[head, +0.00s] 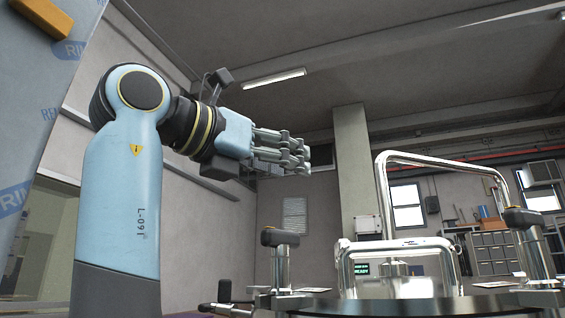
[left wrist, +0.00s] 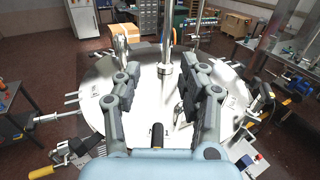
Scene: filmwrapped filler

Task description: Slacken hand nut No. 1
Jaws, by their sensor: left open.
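My left gripper (head: 300,155) is raised at upper centre in the head view, its fingers pointing right, well above the machine's round top. Its jaws are open and empty in the left wrist view (left wrist: 162,88). A hand nut with a dark and orange handle (head: 280,238) stands on a metal post below the gripper, apart from it. A similar hand nut (head: 522,217) stands at the right. I cannot read a number on either, so which is No. 1 is unclear. My right gripper is not in view.
The round metal plate (head: 400,304) carries a bright bent-tube frame (head: 386,190) and a lower tube handle (head: 344,265). A film-wrapped panel (head: 45,110) stands at the far left. In the left wrist view, benches with tools (left wrist: 288,75) flank the round plate.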

